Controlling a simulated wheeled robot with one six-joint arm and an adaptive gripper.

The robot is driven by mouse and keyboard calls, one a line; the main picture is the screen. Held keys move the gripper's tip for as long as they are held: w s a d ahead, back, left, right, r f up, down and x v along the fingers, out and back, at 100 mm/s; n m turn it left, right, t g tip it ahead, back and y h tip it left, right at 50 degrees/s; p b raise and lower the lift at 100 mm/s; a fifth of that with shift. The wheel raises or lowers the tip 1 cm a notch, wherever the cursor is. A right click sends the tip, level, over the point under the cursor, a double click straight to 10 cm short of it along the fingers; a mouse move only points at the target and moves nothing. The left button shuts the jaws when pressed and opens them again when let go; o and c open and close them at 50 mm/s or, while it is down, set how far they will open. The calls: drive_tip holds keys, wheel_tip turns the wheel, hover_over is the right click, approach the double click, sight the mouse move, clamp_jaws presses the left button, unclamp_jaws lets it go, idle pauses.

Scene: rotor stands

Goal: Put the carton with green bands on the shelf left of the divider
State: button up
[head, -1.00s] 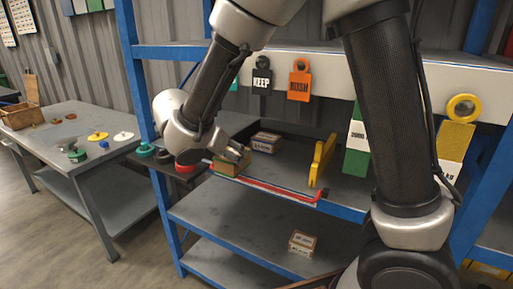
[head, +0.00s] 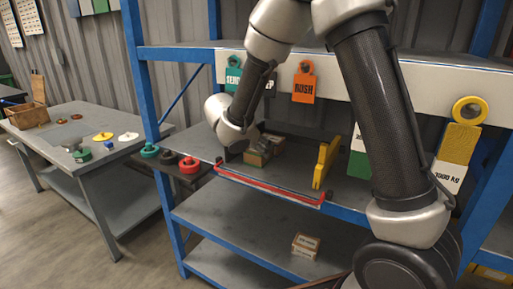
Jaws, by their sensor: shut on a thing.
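My gripper (head: 254,149) is over the middle shelf (head: 345,190), left of the yellow divider (head: 325,161). It is shut on a small brown carton (head: 257,159), which is low at the shelf surface behind the red front rail. Whether the carton touches the shelf is hard to tell, and its bands are too small to make out clearly. A second brown carton (head: 275,141) is just behind it, partly hidden by my arm and gripper.
Another carton (head: 305,244) sits on the lower shelf. The red rail (head: 268,187) runs along the shelf's front edge. Hanging tags, including an orange one (head: 303,85), are above. Green, black and red rings (head: 188,165) stand at the left. A grey side table (head: 70,135) holds small parts.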

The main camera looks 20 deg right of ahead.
drive_tip(key=shift+f, duration=0.1)
drive_tip(key=o, duration=1.3)
drive_tip(key=shift+c, duration=0.2)
drive_tip(key=shift+s+a+r, duration=0.1)
drive_tip(key=shift+a+r, duration=0.15)
drive_tip(key=shift+r, duration=0.15)
drive_tip(key=v, duration=0.6)
drive_tip(key=shift+s+r, duration=0.3)
drive_tip(key=shift+a, duration=0.2)
